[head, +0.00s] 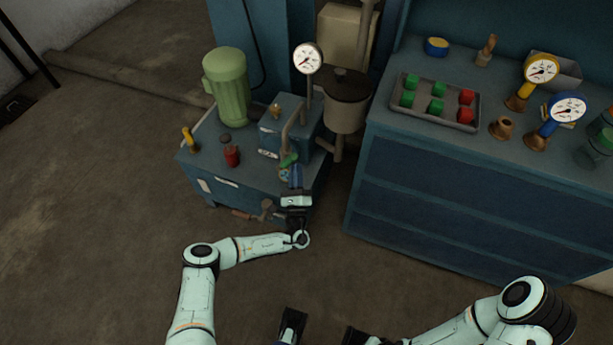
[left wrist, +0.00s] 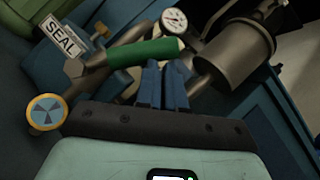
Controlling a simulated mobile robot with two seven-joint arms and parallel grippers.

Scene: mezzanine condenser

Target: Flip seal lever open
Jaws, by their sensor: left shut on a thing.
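The seal lever has a green grip (head: 288,160) and stands at the front of the blue pump unit in the head view. In the left wrist view the green grip (left wrist: 143,51) runs across the upper middle, beside a white plate marked SEAL (left wrist: 60,36). My left gripper (head: 295,170) reaches the lever from the front. Its blue fingers (left wrist: 163,72) are shut on the green grip, covering part of its lower side. My right arm (head: 480,318) is low at the right; its gripper is cut off by the bottom edge and its jaws are unclear.
The pump unit (head: 205,190) carries a green motor (head: 226,85), a red knob (head: 232,156), a yellow handle (head: 189,138), a gauge (head: 308,58) and a grey pot (head: 345,100). A blue cabinet (head: 450,190) stands at right with a tray (head: 465,121).

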